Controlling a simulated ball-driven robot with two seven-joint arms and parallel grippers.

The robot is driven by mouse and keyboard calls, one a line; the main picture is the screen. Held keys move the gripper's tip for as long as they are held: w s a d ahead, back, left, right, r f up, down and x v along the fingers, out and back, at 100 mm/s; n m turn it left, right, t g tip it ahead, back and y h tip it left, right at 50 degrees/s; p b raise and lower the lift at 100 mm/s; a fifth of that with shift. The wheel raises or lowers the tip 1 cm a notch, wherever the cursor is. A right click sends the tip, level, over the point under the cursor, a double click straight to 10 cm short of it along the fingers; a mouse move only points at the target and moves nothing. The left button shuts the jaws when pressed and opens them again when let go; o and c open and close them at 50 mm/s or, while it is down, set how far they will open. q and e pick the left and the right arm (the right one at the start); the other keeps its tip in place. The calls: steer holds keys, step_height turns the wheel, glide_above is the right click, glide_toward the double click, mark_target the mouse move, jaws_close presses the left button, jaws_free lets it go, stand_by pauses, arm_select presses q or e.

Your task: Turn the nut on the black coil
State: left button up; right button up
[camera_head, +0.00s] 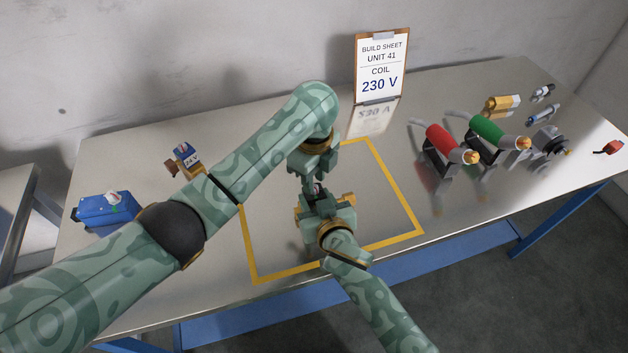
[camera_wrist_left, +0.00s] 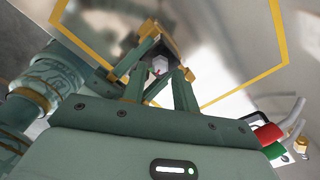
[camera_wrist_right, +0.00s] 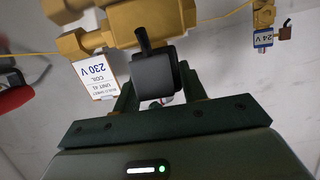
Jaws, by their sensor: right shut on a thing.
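The black coil (camera_wrist_right: 155,76) shows in the right wrist view, in front of a brass valve body (camera_wrist_right: 150,22). My right gripper (camera_head: 325,203) holds the coil, with one finger on each side. In the left wrist view, a small grey block (camera_wrist_left: 160,62) with a red spot lies beyond my left gripper (camera_wrist_left: 160,80). Its two fingertips are apart. In the head view the left gripper points down just above the right one. I cannot make out the nut; the grippers hide much of the coil's top.
A build sheet (camera_head: 380,68) reading COIL 230 V stands at the back. A 24 V coil (camera_head: 188,155) and a blue box (camera_head: 105,210) are at left. Red (camera_head: 446,140) and green (camera_head: 492,134) tools and small parts are at right. Yellow tape (camera_head: 405,200) outlines the middle area.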

arm_select(q)
steer(key=shift+f, duration=0.9)
jaws_close()
steer(key=shift+n, duration=0.4)
steer(key=n, duration=0.5)
steer(key=shift+n, duration=0.3)
steer(key=n, duration=0.3)
steer(key=shift+n, duration=1.8)
arm_select(e)
steer(key=shift+f, duration=0.1)
